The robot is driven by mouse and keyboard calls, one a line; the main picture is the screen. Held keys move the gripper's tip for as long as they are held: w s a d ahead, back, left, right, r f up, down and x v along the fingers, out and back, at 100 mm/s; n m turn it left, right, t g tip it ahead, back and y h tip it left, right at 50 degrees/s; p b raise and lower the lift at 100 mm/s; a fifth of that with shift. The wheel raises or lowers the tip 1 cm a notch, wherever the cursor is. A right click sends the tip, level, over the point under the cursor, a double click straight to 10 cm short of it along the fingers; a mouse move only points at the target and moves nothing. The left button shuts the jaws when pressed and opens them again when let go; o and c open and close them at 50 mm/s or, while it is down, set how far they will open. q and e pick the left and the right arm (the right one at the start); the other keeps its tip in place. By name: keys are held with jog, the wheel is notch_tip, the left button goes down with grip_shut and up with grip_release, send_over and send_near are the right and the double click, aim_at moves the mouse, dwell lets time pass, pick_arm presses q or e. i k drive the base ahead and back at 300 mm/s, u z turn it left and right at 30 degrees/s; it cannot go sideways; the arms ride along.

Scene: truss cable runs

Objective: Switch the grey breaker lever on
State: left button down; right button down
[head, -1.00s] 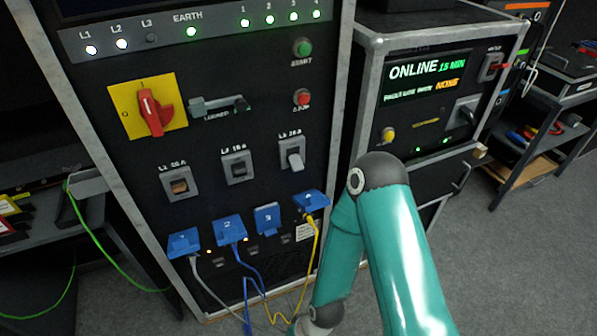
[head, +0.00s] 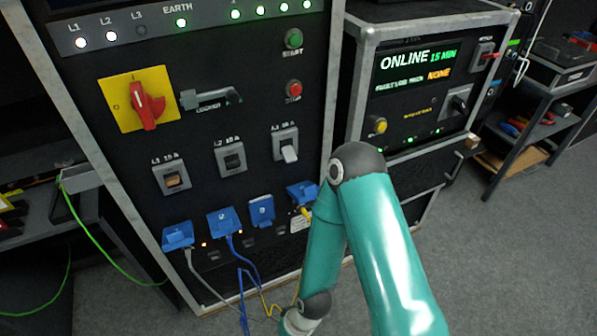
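The grey breaker lever (head: 289,154) is the right-hand one of three in a row on the dark power panel (head: 215,130). It sits in a grey frame and its handle points down. The brown lever (head: 173,181) and the black lever (head: 232,161) sit to its left; neither hangs down like the grey one. On the lamp strip, the L1 and L2 lamps are lit white and the L3 lamp (head: 142,30) is dark. A teal arm of mine crosses the lower right, its elbow right of and below the grey lever. Neither gripper is in view.
A red rotary switch (head: 147,106) on a yellow plate and a grey latch handle (head: 211,97) sit above the breakers. Blue sockets (head: 222,221) with cables sit below. A second cabinet (head: 425,85) reading ONLINE stands right. Grey floor lies open at lower right.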

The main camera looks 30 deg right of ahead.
aim_at(289, 152)
jog(key=k, duration=1.2)
jog(key=z, duration=0.35)
jog(key=i, duration=0.8)
jog(key=z, duration=0.1)
